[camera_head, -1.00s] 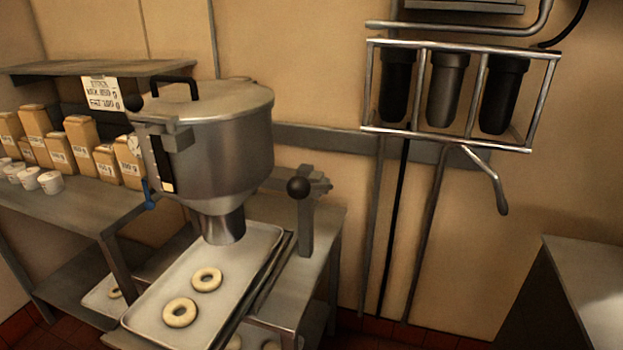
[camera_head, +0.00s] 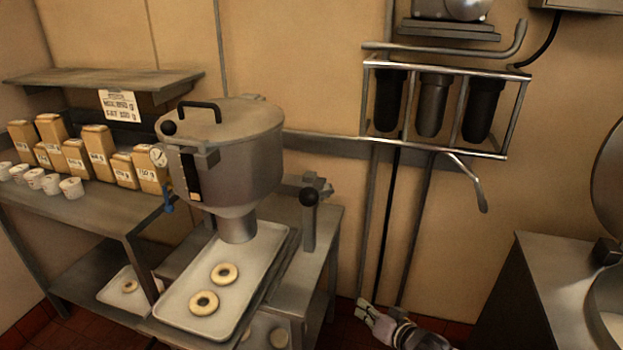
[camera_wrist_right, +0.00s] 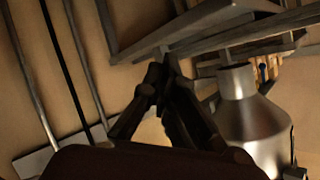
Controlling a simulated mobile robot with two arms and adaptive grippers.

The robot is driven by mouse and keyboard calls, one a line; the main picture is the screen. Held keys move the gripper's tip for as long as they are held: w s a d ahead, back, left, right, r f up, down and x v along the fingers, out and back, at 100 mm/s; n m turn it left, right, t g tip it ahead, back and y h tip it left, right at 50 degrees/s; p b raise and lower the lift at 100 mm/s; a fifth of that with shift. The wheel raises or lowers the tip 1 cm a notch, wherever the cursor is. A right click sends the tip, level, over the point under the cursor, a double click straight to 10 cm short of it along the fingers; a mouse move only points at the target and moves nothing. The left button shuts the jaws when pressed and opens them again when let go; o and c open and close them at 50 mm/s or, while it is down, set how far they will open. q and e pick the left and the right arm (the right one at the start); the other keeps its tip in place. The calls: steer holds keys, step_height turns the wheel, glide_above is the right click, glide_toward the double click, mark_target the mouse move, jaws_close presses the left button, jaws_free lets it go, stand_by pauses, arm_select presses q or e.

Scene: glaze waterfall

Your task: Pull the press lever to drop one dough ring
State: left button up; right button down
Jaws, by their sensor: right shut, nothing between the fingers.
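The dough press is a steel hopper (camera_head: 232,150) with a nozzle (camera_head: 237,229) over a tray (camera_head: 176,313). Two dough rings (camera_head: 224,274) (camera_head: 204,303) lie on the tray. My right gripper (camera_head: 367,309) is low in the head view, right of the press stand and apart from the lever. In the right wrist view my gripper (camera_wrist_right: 165,84) is shut and empty, with the hopper (camera_wrist_right: 250,130) upside down at right. My left gripper is out of view.
Boxes (camera_head: 97,147) and white cups (camera_head: 71,188) stand on the left shelf. A wall rack with dark cylinders (camera_head: 433,105) and its hanging handle (camera_head: 470,182) is right of the press. A metal counter (camera_head: 545,270) stands at right. More rings lie on lower trays.

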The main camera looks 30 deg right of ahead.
steer(key=w+d+r+m+t+y+p, duration=0.1)
steer(key=w+r+t+y, duration=0.1)
steer(key=r, duration=1.3)
steer(key=w+d+r+m+t+y, duration=0.1)
steer(key=w+r+t+y, duration=0.2)
steer(key=r, duration=1.3)
steer(key=shift+w+r+t+y+p, duration=0.2)
steer(key=shift+w+t+y+p, duration=0.2)
steer(key=shift+t+y, duration=0.55)
steer(key=shift+t+h, duration=0.25)
step_height(320, 180, up, 3)
steer(key=p, duration=0.3)
glide_above(321, 194)
steer(key=s+d, duration=0.2)
steer(key=s+a+f, duration=0.1)
steer(key=s+a+f+p, duration=0.1)
steer(key=a, duration=0.1)
steer(key=shift+a+f, duration=0.1)
steer(key=shift+f, duration=0.25)
